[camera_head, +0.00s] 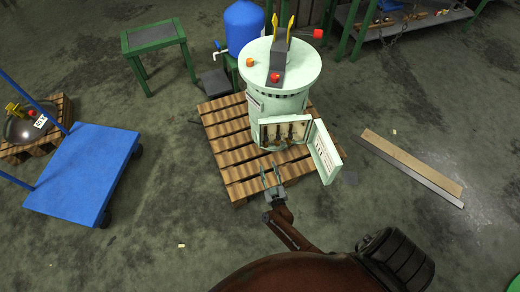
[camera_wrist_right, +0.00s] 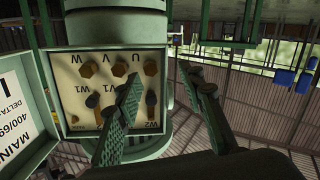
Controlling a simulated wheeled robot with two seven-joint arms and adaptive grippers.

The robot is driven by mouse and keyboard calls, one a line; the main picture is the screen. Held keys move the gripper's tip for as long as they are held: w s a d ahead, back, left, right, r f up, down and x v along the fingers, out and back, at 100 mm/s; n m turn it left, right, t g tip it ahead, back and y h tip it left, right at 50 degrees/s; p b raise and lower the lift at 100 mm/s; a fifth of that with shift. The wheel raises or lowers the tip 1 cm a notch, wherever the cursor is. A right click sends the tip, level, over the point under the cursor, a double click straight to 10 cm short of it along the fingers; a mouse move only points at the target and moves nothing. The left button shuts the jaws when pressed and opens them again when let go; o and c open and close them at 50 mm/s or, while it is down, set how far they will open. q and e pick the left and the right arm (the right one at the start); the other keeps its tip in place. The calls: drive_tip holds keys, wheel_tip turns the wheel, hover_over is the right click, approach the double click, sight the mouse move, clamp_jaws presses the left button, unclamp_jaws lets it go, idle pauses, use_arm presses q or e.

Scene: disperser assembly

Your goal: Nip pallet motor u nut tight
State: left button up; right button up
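The pale green motor (camera_head: 283,105) stands upright on a wooden pallet (camera_head: 237,168). Its terminal box (camera_head: 284,132) is open towards me. In the right wrist view the terminal board (camera_wrist_right: 70,72) appears upside down, with U, V and W labels and brass-coloured nuts. The U nut (camera_wrist_right: 150,67) is the rightmost of the top row. My right gripper (camera_head: 270,171) is open and empty in front of the box. In the wrist view its fingertips (camera_wrist_right: 162,78) lie either side of the U nut in the picture, apparently short of it. My left gripper is out of view.
The box's open door (camera_head: 324,152) sticks out to the right of the terminals. Planks (camera_head: 412,162) lie on the floor at the right. A green-legged table (camera_head: 153,37) stands behind.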

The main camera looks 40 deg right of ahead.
sight(266, 146)
drive_tip(key=w+d+b, duration=0.1)
drive_tip(key=w, duration=0.1)
drive_tip(key=w+d+r+h+b, duration=0.1)
drive_tip(key=w+d, duration=0.1)
drive_tip(key=w, duration=0.1)
drive_tip(key=w+d+r+m+h+b, duration=0.1)
drive_tip(key=w+d, duration=0.1)
drive_tip(key=w, duration=0.1)
drive_tip(key=shift+w+b, duration=0.2)
drive_tip(key=shift+b, duration=0.1)
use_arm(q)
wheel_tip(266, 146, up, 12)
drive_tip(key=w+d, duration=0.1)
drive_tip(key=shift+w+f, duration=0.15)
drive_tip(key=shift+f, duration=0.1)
use_arm(e)
drive_tip(key=shift+w+d+r, duration=0.1)
drive_tip(key=shift+w+d, duration=0.1)
drive_tip(key=shift+w, duration=0.15)
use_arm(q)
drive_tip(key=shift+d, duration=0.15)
use_arm(e)
drive_tip(key=shift+c, duration=0.7)
clamp_jaws()
